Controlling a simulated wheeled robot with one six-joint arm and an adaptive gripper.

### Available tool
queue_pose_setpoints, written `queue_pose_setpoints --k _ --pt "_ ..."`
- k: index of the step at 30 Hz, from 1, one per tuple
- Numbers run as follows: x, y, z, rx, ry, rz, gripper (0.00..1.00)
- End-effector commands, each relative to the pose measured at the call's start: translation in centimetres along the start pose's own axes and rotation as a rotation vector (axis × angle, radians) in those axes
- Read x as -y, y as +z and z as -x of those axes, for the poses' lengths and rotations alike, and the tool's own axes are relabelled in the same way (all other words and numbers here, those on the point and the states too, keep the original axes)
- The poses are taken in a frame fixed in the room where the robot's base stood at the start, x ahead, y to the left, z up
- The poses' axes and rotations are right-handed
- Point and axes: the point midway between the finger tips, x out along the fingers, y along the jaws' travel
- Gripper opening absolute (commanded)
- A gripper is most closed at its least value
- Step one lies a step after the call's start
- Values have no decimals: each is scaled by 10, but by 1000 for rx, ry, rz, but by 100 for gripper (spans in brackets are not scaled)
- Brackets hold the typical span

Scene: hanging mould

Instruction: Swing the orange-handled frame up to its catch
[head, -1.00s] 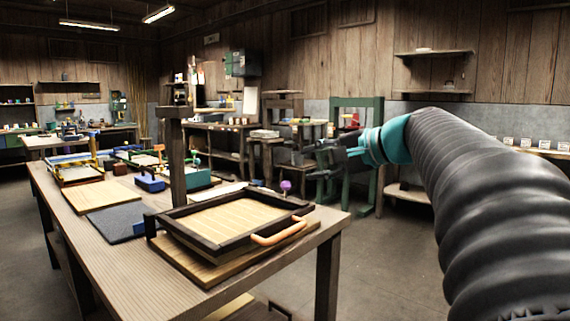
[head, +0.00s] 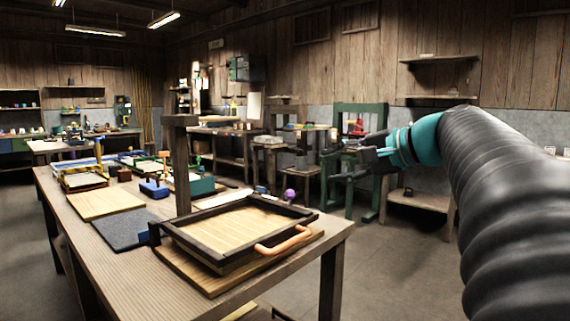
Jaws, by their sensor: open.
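The dark wooden frame (head: 198,246) lies flat on a light wooden board (head: 190,277) at the near end of the workbench. Its orange handle (head: 284,241) is on the near right side of the frame. A dark upright post (head: 180,170) with a short cap stands behind the frame's far left side; I cannot make out the catch. My gripper (head: 352,163) is at the end of my arm, right of and above the frame, well apart from the handle. It is open and empty.
The workbench (head: 120,262) also holds a grey mat (head: 124,231), a blue block (head: 154,189) and a purple knob (head: 290,195). A green stand (head: 371,112) and shelves are behind my gripper. The floor right of the bench is clear.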

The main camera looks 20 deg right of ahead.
Motion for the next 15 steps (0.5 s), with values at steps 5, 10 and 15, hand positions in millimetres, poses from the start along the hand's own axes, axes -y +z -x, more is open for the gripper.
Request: queue_pose_setpoints --k 5,10,15 --pt "0 0 0 0 0 0 41" --pt "0 0 0 -1 0 6 41" --pt "-36 -20 -4 -73 100 54 41"
